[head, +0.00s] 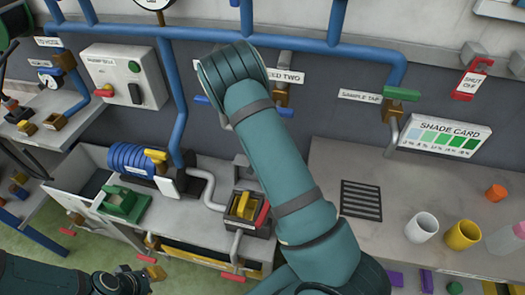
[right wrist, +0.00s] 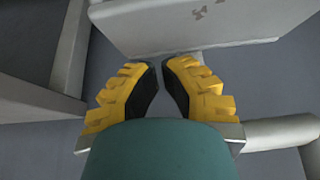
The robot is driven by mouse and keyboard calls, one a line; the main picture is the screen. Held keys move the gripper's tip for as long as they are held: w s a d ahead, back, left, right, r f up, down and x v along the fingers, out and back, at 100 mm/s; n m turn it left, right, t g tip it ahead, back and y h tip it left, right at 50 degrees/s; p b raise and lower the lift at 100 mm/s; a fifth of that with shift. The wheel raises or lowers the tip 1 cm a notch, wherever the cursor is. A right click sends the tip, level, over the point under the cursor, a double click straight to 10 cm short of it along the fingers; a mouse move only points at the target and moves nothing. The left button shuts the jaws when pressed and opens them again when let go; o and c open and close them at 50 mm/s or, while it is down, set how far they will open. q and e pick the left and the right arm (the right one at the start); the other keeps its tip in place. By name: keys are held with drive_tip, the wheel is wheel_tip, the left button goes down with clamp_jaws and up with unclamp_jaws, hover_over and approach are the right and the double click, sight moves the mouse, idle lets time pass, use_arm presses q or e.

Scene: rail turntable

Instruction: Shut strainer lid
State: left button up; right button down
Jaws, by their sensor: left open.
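A dark open-topped box (head: 236,222) with a yellow part inside and a red bar at its right edge stands on the middle bench; it may be the strainer, but I cannot read a label, and its lid is not clear. My left gripper (head: 153,273) is open at the bottom left, low in front of the bench, apart from the box. My right arm crosses the middle of the head view and hides its own gripper. In the right wrist view the right gripper (right wrist: 159,66) has its yellow fingers drawn together at the tips, with nothing visible between them.
Blue pipes (head: 180,110) run along the wall. A blue coil (head: 130,158) and a green device (head: 122,203) stand left of the box. The right bench holds a black grate (head: 361,200), a white cup (head: 421,227) and a yellow cup (head: 462,235). A pale block (right wrist: 190,25) is ahead of the right fingers.

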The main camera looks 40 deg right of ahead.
drive_tip(key=shift+w+d+f, duration=0.15)
drive_tip(key=shift+d+f, duration=0.05)
drive_tip(key=shift+f, duration=0.2)
use_arm(q)
drive_tip(key=shift+f, duration=0.1)
use_arm(e)
drive_tip(key=shift+a, duration=0.1)
